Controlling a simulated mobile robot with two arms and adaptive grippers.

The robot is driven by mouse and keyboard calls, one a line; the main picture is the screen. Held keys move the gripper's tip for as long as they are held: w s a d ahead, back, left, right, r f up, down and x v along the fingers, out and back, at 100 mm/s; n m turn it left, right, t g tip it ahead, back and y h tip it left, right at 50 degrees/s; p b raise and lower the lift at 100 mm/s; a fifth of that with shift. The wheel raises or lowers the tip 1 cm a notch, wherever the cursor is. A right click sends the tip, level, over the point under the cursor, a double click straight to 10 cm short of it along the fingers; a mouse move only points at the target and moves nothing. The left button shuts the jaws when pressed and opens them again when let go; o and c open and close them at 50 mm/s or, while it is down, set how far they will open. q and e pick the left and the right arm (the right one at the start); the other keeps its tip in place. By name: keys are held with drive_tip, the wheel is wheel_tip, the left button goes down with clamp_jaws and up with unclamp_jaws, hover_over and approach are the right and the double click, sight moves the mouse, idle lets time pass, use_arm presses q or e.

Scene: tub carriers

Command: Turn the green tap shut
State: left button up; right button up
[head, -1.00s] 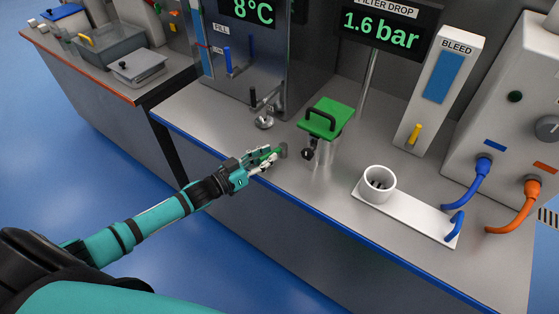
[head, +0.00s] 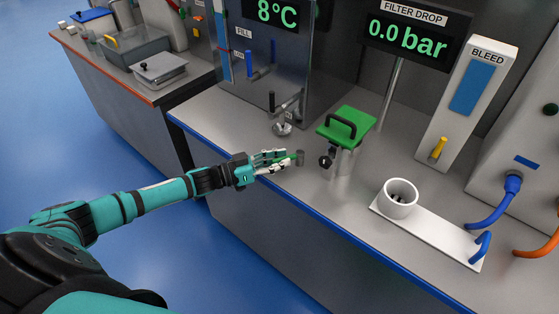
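The fingers hide most of the handle. At this size I cannot tell whether they are closed on it or only around it. My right gripper is not in view.
A green-topped filter housing (head: 346,124) with a black handle stands right of the tap. A metal spout (head: 283,128) is behind it. A white cup (head: 399,199) stands on a white plate further right. The FILTER DROP display (head: 409,36) reads 0.0 bar.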

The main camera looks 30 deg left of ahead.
use_arm(q)
drive_tip(key=o, duration=0.3)
drive_tip(key=shift+o, duration=0.2)
drive_tip(key=shift+a, duration=0.1)
drive_tip(key=v, duration=1.2)
